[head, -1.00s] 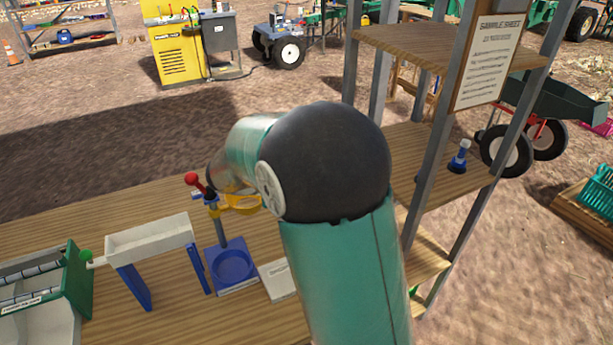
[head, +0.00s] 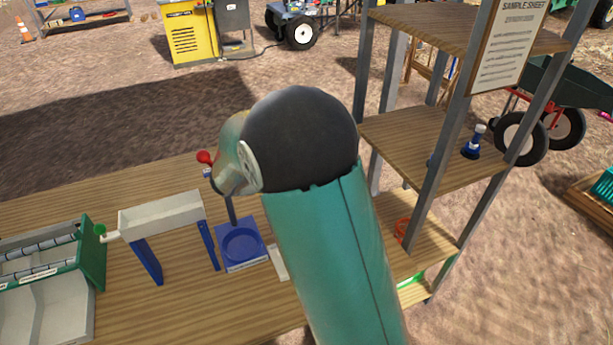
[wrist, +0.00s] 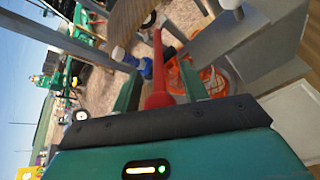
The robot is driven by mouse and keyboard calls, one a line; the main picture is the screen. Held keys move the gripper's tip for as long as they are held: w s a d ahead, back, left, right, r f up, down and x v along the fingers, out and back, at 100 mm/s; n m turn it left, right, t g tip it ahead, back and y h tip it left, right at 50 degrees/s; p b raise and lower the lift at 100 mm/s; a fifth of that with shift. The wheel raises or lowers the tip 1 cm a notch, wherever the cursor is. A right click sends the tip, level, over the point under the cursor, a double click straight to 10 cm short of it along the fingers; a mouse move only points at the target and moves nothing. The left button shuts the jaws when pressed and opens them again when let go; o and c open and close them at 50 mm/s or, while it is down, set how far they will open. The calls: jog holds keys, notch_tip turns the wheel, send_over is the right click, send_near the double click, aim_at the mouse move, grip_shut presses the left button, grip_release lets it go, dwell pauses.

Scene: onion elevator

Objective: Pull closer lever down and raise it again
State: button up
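A red-knobbed lever (head: 205,157) shows in the head view beside my arm's elbow, above a blue stand (head: 241,245) with a round dish. A green knob (head: 100,230) sits on the green-sided box at the left. My gripper (wrist: 160,68) is hidden behind my arm in the head view. In the wrist view its two green fingers are apart, with a red tapered handle (wrist: 158,85) between them and gaps on both sides. I cannot tell whether this handle is the head view's red-knobbed lever, or whether it touches a finger.
A white trough (head: 160,215) on blue legs stands on the wooden table (head: 190,310). The green-sided box (head: 93,255) is at the left. An orange item (wrist: 205,85) is beyond the fingers.

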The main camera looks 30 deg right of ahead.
jog(key=shift+a, duration=0.1)
jog(key=v, duration=1.3)
jog(key=shift+a+r, duration=0.15)
jog(key=shift+a, duration=0.1)
